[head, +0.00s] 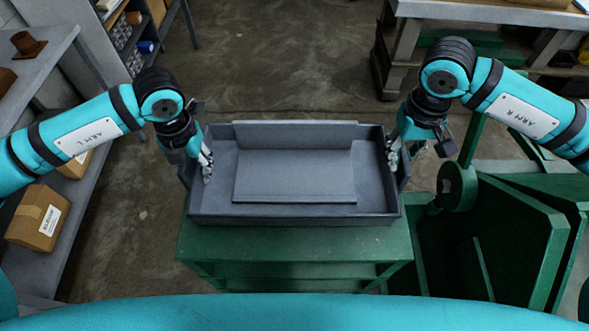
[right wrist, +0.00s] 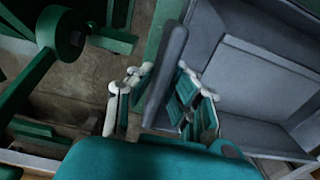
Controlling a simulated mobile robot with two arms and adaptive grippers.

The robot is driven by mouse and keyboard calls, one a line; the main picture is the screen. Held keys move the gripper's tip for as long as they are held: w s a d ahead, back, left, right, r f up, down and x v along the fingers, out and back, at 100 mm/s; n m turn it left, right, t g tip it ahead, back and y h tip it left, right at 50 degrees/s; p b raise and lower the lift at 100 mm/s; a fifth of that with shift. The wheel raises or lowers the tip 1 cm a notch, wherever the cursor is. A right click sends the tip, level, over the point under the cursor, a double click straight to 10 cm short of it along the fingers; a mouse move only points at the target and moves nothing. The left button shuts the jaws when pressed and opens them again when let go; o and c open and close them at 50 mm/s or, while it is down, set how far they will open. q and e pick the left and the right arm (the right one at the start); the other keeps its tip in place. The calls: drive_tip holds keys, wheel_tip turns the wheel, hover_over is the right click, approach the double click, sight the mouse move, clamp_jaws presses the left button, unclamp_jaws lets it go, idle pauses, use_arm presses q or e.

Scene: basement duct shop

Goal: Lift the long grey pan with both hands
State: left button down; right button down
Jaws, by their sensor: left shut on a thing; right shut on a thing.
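The long grey pan (head: 220,212) is over the green stand (head: 295,245) in the middle of the head view. A flat grey piece with a raised back edge (head: 295,175) lies inside it. My left gripper (head: 206,168) is shut on the pan's left end wall. My right gripper (head: 393,155) is shut on the right end wall. In the right wrist view the fingers (right wrist: 160,100) sit on both sides of the pan's wall (right wrist: 170,65). Whether the pan touches the stand or hangs just above it, I cannot tell.
A green cart with a wheel (head: 457,188) and upright panels stands close at the right. A grey shelf with cardboard boxes (head: 38,217) is at the left. A workbench (head: 490,15) is at the back right. Concrete floor (head: 290,60) behind the pan is clear.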

use_arm(q)
drive_tip(key=shift+w+r, duration=0.1)
drive_tip(key=shift+r, duration=0.1)
use_arm(e)
drive_tip(key=shift+w+r, duration=0.1)
drive_tip(key=shift+r, duration=0.1)
